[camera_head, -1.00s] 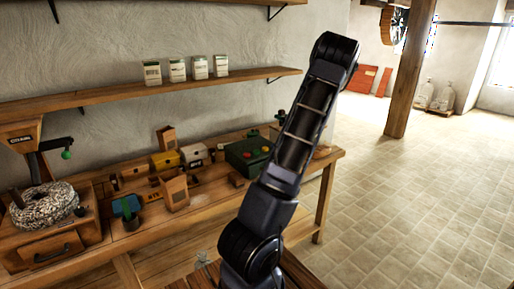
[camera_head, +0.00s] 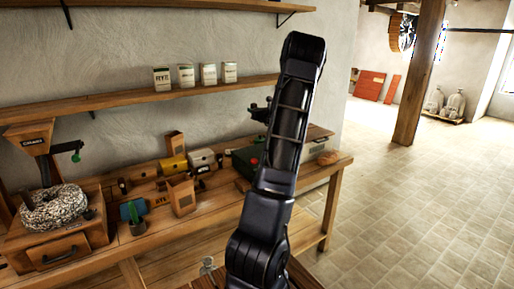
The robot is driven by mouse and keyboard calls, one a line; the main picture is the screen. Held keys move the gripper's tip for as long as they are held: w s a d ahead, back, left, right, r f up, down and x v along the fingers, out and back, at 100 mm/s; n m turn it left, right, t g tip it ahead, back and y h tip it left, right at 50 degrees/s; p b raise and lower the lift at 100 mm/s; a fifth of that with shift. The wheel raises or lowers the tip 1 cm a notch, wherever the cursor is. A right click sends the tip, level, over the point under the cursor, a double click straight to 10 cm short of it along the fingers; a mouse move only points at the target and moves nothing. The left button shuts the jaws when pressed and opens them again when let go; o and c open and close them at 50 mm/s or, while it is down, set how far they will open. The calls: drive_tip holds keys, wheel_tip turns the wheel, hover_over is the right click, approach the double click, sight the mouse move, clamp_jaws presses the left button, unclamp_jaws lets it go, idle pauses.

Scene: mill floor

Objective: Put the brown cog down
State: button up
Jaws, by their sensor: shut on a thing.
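My black arm rises through the middle of the view and covers part of the bench's right half. A small dark part, which looks like the far end of my arm, shows past its left edge, above the green box. My gripper's jaws are hidden behind the arm, so I cannot see what is between them. I cannot make out a brown cog anywhere. The wooden workbench (camera_head: 165,228) runs along the wall, with its right end past my arm.
Cartons line the shelf (camera_head: 150,95).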

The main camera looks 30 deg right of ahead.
wheel_tip(320, 180, down, 18)
drive_tip(key=shift+r, duration=0.1)
idle(0.5)
drive_tip(key=o, duration=0.9)
drive_tip(key=shift+o, duration=0.2)
